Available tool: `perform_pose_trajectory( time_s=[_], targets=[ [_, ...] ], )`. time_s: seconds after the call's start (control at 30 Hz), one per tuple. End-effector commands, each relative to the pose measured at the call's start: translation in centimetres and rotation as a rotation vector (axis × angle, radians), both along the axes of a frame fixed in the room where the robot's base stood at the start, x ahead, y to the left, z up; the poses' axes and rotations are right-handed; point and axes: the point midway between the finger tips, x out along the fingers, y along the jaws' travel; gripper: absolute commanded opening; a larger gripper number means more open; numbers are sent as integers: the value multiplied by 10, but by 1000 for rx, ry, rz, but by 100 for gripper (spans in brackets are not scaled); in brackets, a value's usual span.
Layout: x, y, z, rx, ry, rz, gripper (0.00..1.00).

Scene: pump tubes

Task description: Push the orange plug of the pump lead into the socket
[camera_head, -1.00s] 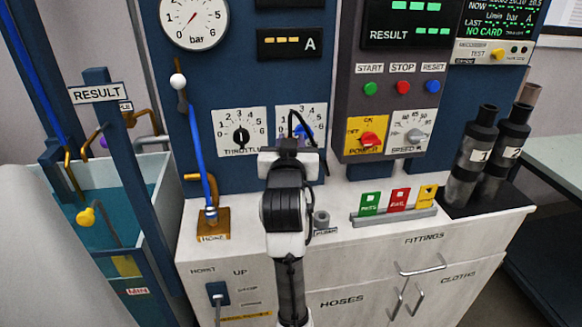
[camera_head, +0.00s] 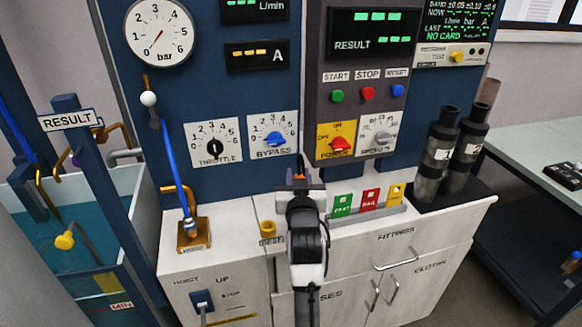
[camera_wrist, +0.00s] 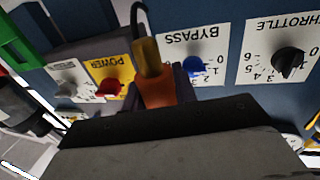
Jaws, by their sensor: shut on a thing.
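My gripper (camera_head: 300,184) is shut on the orange plug (camera_wrist: 157,93), in front of the cabinet's counter and below the power panel. In the wrist view, the plug sits between the dark fingers of my gripper (camera_wrist: 158,101), with a yellow-brown end (camera_wrist: 149,57) and a black lead (camera_wrist: 138,14) rising from it. In the head view the plug is mostly hidden by my gripper. I cannot make out the socket for certain; my arm covers part of the counter. A small brass-coloured fitting (camera_head: 267,229) with a label stands just left of my gripper.
The bypass dial (camera_head: 274,138) and red power switch (camera_head: 340,144) are on the panel behind. Green, red and yellow cards (camera_head: 370,198) stand right of my gripper, with dark cylinders (camera_head: 437,160) beyond.

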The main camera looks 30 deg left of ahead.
Motion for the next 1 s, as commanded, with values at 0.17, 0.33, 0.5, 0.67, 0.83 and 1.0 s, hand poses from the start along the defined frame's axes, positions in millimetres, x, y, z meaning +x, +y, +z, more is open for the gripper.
perform_pose_trajectory(
  time_s=[0.17,0.33,0.5,0.67,0.83,1.0],
  targets=[
    [0,0,0,1,-1,0,5],
    [0,0,1,0,0,0,5],
    [-1,1,-10,-1,1,0,5],
    [-1,0,-24,-1,1,0,5],
    [0,0,-41,-1,1,-1,5],
    [0,0,-54,0,0,-1,5]
  ],
)
